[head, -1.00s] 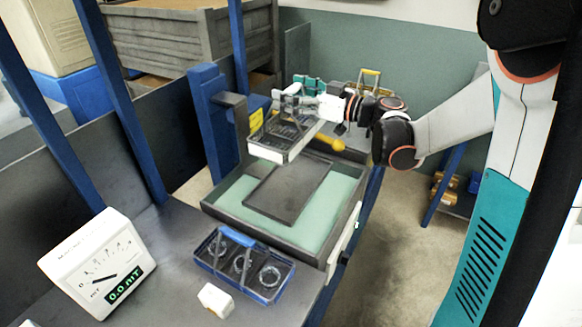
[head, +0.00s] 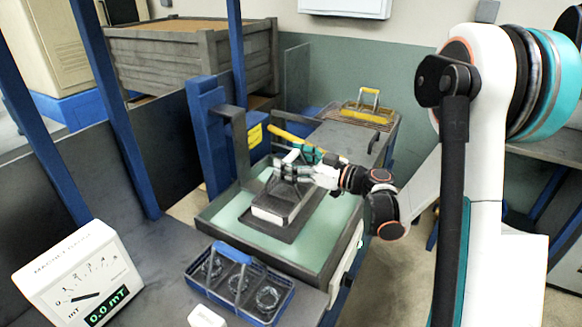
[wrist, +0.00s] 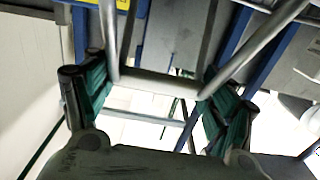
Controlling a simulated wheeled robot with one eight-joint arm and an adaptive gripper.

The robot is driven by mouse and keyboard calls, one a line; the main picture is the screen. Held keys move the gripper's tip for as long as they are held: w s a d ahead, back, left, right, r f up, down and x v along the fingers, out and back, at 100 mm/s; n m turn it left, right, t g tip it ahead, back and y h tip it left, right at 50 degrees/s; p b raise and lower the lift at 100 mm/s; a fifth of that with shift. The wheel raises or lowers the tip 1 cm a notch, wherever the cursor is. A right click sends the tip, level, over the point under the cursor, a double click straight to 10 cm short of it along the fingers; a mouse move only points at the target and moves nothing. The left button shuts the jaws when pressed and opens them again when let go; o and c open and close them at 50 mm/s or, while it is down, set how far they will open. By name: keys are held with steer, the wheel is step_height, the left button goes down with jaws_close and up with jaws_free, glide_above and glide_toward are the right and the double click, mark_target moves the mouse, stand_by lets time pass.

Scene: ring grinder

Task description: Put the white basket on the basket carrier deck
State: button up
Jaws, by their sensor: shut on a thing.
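The white basket (head: 268,216), with a pale front wall and dark inside, is over the dark basket carrier deck (head: 284,234) in the pale green tank. It looks low and level; I cannot tell whether it touches the deck. My gripper (head: 291,172) is above the basket, shut on its handle. In the wrist view, the green-padded fingers of my gripper (wrist: 157,88) stand on either side of the pale handle bar (wrist: 155,84). Most of the basket's far side is hidden by my gripper.
A blue basket (head: 240,282) with rings and a white block (head: 206,317) sit on the near bench. A meter (head: 80,277) reading 0.0 mT stands at left. A blue post (head: 210,130) and yellow lever (head: 290,138) are near the tank. A yellow-handled basket (head: 365,113) stands behind.

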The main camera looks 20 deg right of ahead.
steer(key=shift+f, duration=0.55)
steer(key=shift+f, duration=0.1)
steer(key=o, duration=1.7)
steer(key=shift+d, duration=0.1)
steer(key=p+v, duration=0.2)
steer(key=v, duration=1)
